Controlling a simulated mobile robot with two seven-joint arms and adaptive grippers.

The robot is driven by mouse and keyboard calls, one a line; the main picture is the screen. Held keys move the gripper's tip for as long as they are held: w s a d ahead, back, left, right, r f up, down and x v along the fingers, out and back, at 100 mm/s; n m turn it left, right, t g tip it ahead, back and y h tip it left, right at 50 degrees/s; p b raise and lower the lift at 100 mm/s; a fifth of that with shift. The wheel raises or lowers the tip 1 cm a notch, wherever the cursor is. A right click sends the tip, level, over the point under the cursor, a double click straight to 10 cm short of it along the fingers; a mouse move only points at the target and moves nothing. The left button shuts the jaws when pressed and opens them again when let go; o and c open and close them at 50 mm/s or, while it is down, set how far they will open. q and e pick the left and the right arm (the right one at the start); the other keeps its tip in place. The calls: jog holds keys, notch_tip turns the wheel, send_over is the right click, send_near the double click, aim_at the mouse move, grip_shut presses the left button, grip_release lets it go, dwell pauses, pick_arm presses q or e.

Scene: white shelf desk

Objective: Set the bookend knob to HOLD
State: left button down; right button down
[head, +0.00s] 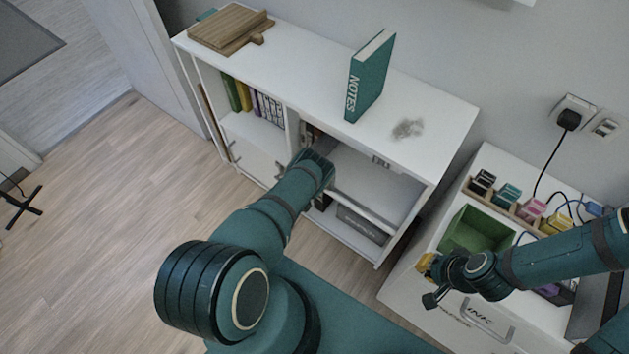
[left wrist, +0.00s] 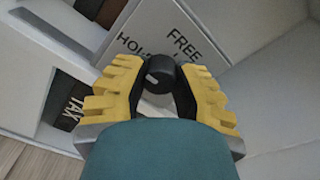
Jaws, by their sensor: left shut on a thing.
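In the left wrist view a round black knob (left wrist: 161,72) with a pale mark on its face sits on a light grey plate (left wrist: 150,38) lettered HOLD on the left and FREE on the right. The knob's exact pointer direction is hard to tell. My left gripper (left wrist: 160,80), with yellow ribbed fingers, is shut on the knob, one finger at each side. In the head view my left arm reaches into the white shelf desk (head: 440,122), and its fingertips and the knob are hidden there. My right gripper (head: 428,281) hangs beside the green bin, its finger gap unclear.
A green bin (head: 478,230) and ink bottles (head: 507,193) are on the right cabinet.

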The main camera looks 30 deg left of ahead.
pick_arm(q)
jog(key=shift+w+r, duration=0.15)
jog(key=shift+r, duration=0.05)
jog(key=c, duration=0.6)
grip_release()
jog(key=shift+c, duration=0.2)
jog(key=shift+f, duration=0.1)
jog(key=s, duration=0.7)
jog(key=shift+s+a+r, duration=0.25)
jog(key=shift+s+a, duration=0.05)
